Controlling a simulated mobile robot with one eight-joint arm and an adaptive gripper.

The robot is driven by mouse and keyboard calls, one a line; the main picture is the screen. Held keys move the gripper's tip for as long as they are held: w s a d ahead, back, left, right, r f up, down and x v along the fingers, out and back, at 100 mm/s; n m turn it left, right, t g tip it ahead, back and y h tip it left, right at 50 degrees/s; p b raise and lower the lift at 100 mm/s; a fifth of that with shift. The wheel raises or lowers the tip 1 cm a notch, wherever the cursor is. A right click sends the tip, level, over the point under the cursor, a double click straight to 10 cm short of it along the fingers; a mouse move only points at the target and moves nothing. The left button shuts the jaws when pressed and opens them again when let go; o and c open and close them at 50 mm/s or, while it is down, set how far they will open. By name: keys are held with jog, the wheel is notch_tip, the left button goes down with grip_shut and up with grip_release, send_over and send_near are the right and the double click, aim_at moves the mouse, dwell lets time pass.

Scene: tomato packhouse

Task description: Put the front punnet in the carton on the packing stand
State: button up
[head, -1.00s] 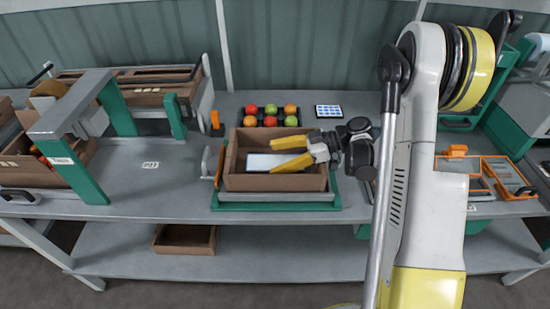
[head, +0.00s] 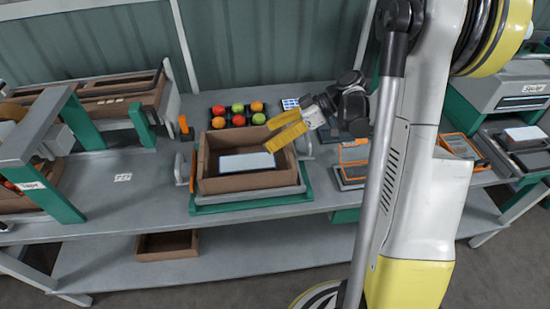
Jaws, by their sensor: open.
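An open brown carton (head: 205,184) sits on the green-framed packing stand (head: 250,203) in the middle of the table. Inside the carton lies a dark punnet with a pale, flat top (head: 247,163); it rests low and looks level. My gripper (head: 270,138) has yellow fingers and is at the carton's back right corner, above the rim. The fingers are spread and hold nothing. Whether a finger touches the carton wall cannot be told. Another pale-topped item (head: 525,134) lies on a dark tray at the far right; I cannot tell whether it is a punnet.
A dark tray with several red, green and orange fruits (head: 238,113) stands behind the carton. A green and grey frame marked Tape (head: 45,150) stands at left. Orange-edged trays (head: 353,155) lie right of the carton. An empty brown box (head: 167,245) is on the lower shelf.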

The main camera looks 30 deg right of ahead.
jog(key=s+a+r+m+h, duration=0.6)
jog(key=s+a, duration=0.1)
jog(key=s+r+m+t+h, duration=0.2)
jog(key=s+m+t+h, duration=0.1)
jog(key=s, duration=0.7)
jog(key=shift+r+m+h, duration=0.25)
jog(key=shift+m+h, duration=0.65)
jog(key=shift+m, duration=0.2)
jog(key=shift+d, duration=0.15)
